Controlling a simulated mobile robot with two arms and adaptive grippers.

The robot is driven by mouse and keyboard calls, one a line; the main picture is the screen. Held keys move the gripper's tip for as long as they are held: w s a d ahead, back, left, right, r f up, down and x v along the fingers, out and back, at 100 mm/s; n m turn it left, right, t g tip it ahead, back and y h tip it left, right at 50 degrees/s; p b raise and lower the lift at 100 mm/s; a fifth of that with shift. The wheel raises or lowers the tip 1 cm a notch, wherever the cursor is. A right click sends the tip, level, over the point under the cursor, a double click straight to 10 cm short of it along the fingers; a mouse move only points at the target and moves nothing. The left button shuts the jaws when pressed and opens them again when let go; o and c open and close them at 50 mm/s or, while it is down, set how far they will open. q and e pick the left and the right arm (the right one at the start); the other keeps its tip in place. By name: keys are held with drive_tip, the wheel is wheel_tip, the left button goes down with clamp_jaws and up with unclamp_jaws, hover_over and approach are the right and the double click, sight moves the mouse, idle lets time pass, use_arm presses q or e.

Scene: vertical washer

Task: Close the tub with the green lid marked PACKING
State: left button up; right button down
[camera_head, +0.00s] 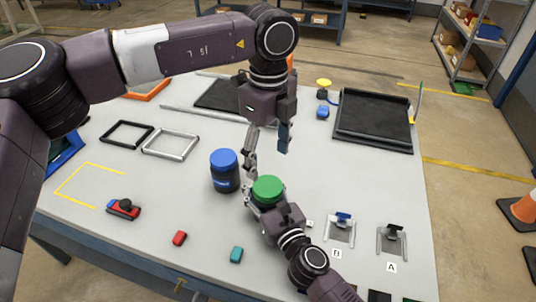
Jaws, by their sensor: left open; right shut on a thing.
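The green lid (268,189) sits at the top of a tub in the middle front of the table. Its marking cannot be read from here, and I cannot tell how tightly it is seated. The tub's body is mostly hidden by the lid and my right gripper. My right gripper (265,207) comes from the lower right and is shut around the tub below the lid. My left gripper (267,150) is open and empty, pointing down above and behind the green lid, apart from it.
A dark tub with a blue lid (224,170) stands close on the left. Red (179,238) and teal (236,254) blocks lie in front. Toggle clamps B (341,228) and A (392,240) are at the right. A black tray (372,122) lies behind. The table's right middle is clear.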

sight(268, 185)
use_arm(q)
drive_tip(key=shift+f, duration=4)
drive_tip(key=shift+c, duration=0.4)
